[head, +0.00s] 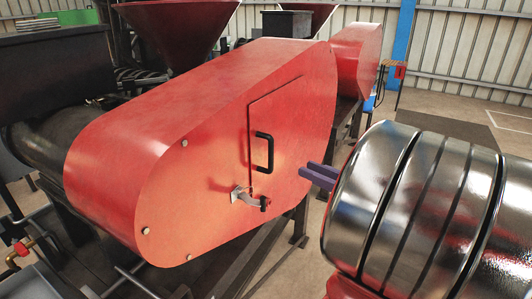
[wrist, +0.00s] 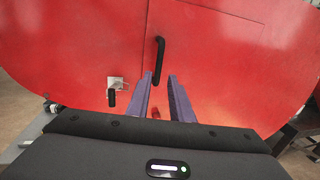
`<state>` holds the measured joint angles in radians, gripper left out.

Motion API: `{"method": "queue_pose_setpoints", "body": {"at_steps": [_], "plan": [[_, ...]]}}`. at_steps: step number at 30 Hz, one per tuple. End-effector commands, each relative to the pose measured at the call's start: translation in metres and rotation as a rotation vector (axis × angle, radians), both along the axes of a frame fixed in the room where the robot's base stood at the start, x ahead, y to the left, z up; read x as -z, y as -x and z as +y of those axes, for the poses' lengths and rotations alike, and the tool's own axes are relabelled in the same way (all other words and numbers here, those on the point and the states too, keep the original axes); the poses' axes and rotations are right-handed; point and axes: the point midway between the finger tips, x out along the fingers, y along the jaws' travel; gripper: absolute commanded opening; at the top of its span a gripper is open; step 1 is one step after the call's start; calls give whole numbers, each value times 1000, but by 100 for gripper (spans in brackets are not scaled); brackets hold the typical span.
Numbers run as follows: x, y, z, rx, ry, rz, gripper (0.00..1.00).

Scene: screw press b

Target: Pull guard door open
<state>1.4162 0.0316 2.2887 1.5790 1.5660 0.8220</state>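The red guard door (head: 285,125) is a panel in the side of a red housing and looks flush with it. Its black bar handle (head: 263,152) stands upright near the door's left edge. Below it is a metal latch (head: 243,194) with a dark-tipped lever; I cannot tell whether it is engaged. My gripper (head: 318,176) is to the right of the handle and apart from it, with purple fingers. In the wrist view the handle (wrist: 158,58) is just beyond the open, empty fingers (wrist: 161,88), and the latch (wrist: 117,85) is to their left.
The rounded red housing (head: 150,150) fills the middle of the head view. Hoppers (head: 180,30) stand behind it. A dark frame (head: 300,222) supports it below. A second red cover (head: 358,52) is at the back right. Open floor (head: 445,103) shows at the far right.

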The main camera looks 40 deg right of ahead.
Motion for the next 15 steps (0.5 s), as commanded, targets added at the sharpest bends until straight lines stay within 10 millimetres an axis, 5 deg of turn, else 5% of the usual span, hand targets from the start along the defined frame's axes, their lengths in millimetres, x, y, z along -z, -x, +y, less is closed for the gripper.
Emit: {"method": "queue_pose_setpoints", "body": {"at_steps": [15], "plan": [[0, -14, 3, -5, 3, 2, 20]]}}
